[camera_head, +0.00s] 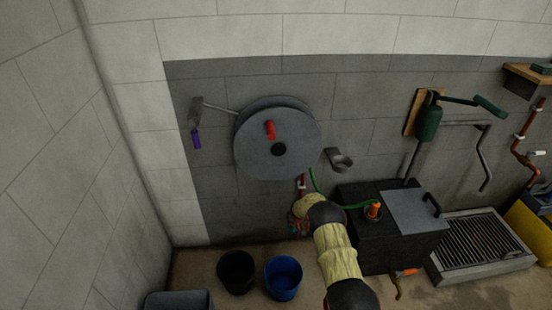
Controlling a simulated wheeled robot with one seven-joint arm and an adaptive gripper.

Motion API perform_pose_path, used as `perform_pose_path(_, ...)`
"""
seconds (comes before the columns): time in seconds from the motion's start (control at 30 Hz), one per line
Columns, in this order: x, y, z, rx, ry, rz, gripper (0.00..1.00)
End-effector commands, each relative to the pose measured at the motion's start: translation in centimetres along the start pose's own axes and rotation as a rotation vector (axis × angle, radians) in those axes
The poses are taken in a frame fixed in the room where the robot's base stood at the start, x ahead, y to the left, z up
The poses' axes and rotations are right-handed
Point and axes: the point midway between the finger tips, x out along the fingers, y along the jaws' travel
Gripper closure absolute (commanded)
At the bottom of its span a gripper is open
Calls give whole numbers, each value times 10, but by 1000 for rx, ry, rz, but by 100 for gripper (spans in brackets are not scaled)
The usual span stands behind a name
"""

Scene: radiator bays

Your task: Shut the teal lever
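My arm, in yellow and black segments, reaches up from the bottom of the head view and bends down towards the wall. My gripper (298,230) is at the low end of the bend, mostly hidden by my own arm, so its fingers cannot be made out. A copper pipe (301,188) with a white clip runs down the wall just above it. A small teal patch, perhaps part of the teal lever (292,225), shows beside the gripper. The lever's angle, and whether the gripper touches it, cannot be told.
A grey hose reel (255,147) with a red knob hangs above. A black bucket (236,271) and a blue bucket (283,278) stand on the floor to the left.

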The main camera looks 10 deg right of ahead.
Motion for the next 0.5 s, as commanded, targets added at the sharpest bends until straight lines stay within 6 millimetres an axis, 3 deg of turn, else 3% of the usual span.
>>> perform_pose_path(0.5,27,0,12,0,-1,0,100)
